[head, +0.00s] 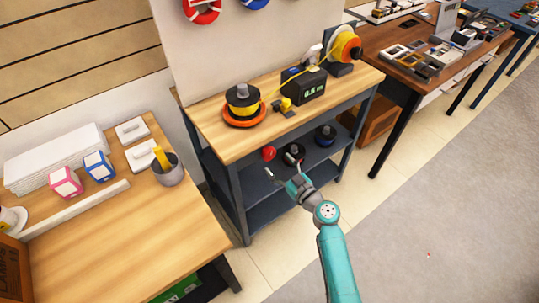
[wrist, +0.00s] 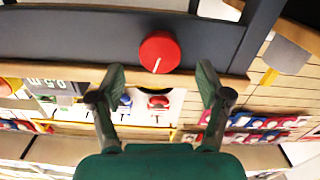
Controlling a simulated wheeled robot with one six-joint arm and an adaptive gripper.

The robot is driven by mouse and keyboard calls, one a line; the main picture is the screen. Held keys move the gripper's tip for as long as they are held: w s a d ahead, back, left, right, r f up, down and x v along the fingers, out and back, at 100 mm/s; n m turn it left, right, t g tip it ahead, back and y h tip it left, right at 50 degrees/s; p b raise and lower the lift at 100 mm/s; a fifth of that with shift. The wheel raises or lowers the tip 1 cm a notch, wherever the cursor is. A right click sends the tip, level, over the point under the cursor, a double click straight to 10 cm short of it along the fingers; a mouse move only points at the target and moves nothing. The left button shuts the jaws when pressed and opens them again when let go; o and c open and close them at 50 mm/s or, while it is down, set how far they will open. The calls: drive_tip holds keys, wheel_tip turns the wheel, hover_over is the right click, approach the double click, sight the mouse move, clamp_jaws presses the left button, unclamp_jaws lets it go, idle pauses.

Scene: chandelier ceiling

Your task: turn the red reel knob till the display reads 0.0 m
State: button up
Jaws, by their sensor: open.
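The red reel knob (head: 268,153) is a round disc on the dark front rail of the wooden workbench. In the wrist view the knob (wrist: 159,48) shows a short white line, lying between and beyond my fingertips. My gripper (head: 281,168) is open in front of the bench, with nothing between its fingers (wrist: 160,78); the knob looks apart from them. The display (head: 312,91) is a dark box on the benchtop with green digits. It reads about 0.8 m, but the last digit is too small to be sure. It also shows upside down in the wrist view (wrist: 47,86).
A black reel with yellow line (head: 243,98) sits on an orange base, and an orange-yellow reel (head: 345,48) stands at the back. A yellow guide (head: 286,104) lies between. Dark spools (head: 325,134) stand on the shelf below. Floor is free right of my arm.

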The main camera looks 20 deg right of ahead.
sight(271, 156)
drive_tip(key=shift+x, duration=2.8)
drive_tip(key=c, duration=1.2)
